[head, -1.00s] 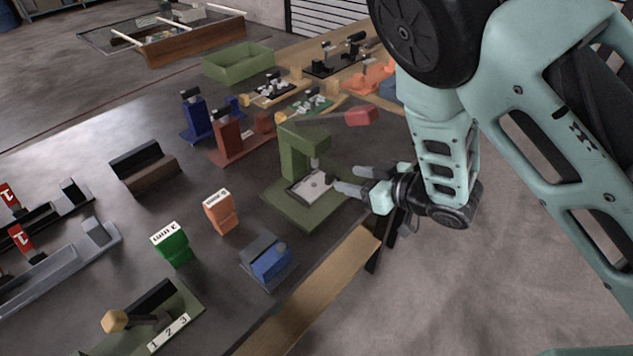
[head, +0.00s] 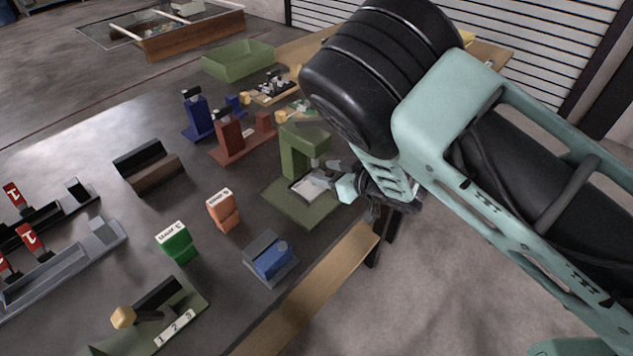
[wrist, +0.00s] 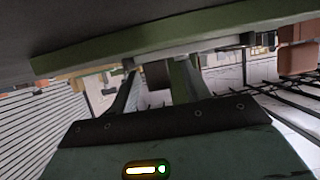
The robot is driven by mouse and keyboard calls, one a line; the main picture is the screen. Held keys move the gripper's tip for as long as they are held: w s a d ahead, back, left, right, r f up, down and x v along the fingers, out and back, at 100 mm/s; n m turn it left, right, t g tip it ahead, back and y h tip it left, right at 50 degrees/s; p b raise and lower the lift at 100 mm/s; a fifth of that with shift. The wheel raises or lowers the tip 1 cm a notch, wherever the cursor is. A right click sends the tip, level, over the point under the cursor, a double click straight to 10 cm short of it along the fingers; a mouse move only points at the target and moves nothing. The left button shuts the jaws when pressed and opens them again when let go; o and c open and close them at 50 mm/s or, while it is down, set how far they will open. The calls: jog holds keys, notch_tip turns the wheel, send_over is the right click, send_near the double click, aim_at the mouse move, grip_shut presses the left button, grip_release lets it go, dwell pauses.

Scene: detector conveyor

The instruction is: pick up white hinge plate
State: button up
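The white hinge plate (head: 303,190) lies on the base of the green press-like stand (head: 296,150), seen in the head view. My gripper (head: 325,173) is at the right side of the stand, with its fingertips close to the plate's right end and partly covering it. In the wrist view the fingers (wrist: 155,75) are spread apart, with a dark block behind the gap. The green base edge (wrist: 160,38) crosses the top of that view. I cannot make out the plate there, and I cannot tell whether a finger touches it.
A blue block fixture (head: 270,260), an orange block (head: 222,211) and a green block (head: 177,243) stand left and in front of the stand. A red fixture (head: 240,140) is behind it. The table's wooden edge (head: 310,295) runs along the right. Dark tabletop lies clear between fixtures.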

grip_shut()
jog(key=shift+r, duration=0.2)
